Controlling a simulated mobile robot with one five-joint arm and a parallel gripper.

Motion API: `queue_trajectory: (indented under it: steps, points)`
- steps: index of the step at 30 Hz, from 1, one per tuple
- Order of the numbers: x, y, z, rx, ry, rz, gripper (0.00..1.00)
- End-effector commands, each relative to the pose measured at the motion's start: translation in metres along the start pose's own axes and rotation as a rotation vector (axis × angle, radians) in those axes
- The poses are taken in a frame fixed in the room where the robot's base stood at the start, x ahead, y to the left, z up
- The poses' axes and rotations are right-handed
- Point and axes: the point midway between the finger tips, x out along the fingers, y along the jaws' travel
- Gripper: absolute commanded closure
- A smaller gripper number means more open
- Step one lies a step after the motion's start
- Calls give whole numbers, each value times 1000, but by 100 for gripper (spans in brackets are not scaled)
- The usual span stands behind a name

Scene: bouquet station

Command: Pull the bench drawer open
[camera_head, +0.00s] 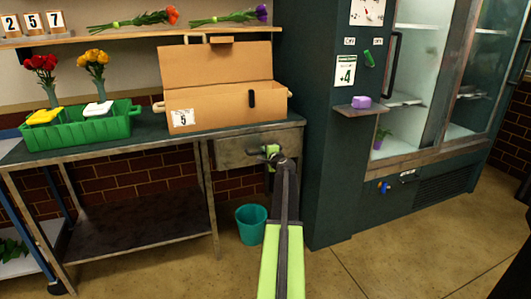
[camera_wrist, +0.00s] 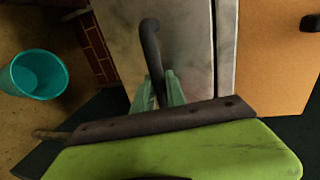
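The bench drawer (camera_head: 232,154) is a worn grey metal front under the right end of the bench top (camera_head: 140,138). It looks shut, its front about level with the bench edge. In the wrist view the drawer front (camera_wrist: 187,50) fills the upper middle. Its dark bar handle (camera_wrist: 150,40) stands out from the front. My gripper (camera_head: 270,154) is at the handle. In the wrist view its pale green fingers (camera_wrist: 160,85) lie on both sides of the handle bar, close against it, and look shut on it. The handle's far end is hidden behind the gripper.
An open cardboard box (camera_head: 225,105) stands on the bench above the drawer. A green crate (camera_head: 80,135) is to its left. A teal bucket (camera_head: 251,224) stands on the floor below the drawer. A dark cabinet (camera_head: 318,190) stands close on the right.

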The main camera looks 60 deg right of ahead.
Motion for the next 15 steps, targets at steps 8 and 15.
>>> queue_trajectory:
  steps: [8, 15]
  points:
    - [0, 0, 0, -1, -1, 1, 100]
    - [0, 0, 1, -1, -2, 1, 100]
